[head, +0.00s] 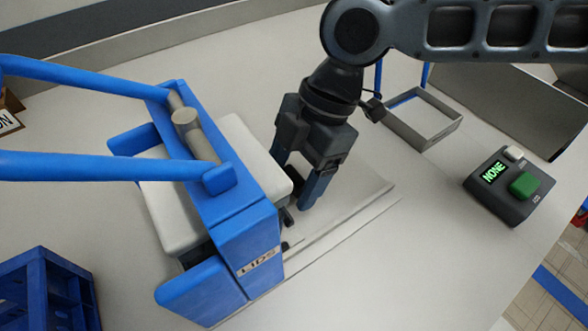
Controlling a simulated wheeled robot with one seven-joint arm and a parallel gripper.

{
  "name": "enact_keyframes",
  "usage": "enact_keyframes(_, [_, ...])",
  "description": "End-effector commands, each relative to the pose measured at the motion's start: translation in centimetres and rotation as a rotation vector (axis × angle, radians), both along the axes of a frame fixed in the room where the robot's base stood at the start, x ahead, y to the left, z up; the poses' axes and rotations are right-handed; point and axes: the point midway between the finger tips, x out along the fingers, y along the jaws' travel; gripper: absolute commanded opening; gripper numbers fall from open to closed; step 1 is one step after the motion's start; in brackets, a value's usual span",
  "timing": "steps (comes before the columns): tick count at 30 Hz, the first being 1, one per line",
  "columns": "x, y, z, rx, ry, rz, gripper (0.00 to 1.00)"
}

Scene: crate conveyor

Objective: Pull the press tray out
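The press (225,235) is a blue frame with a "LIDS" label, pale blocks and long blue arms, left of centre in the head view. Its tray seems to be inside, under the pale block; I cannot make out its full outline. A dark handle-like part (288,216) sticks out at the press's right side. A flat pale rail plate (350,212) runs from there to the right. My gripper (295,187) points down at this side, its blue-tipped fingers apart around or just over the dark part. Whether they touch it is hidden.
A grey open-topped bin (436,128) stands at the back right. A control box (507,187) with a green button and a "NONE" display sits at the right. A blue crate (42,290) is at the lower left. The pale table is clear at the lower right.

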Motion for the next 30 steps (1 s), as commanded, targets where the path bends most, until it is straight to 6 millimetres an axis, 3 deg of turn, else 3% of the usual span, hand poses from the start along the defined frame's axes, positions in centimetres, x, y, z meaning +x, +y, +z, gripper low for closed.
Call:
enact_keyframes(2, [0.01, -0.01, 0.01, 0.0, 0.0, 0.0, 0.69])
enact_keyframes(24, [0.03, -0.01, 0.03, 0.001, -0.001, 0.0, 0.0])
enact_keyframes(30, [0.23, -0.28, 0.08, 0.001, 0.0, -0.002, 0.0])
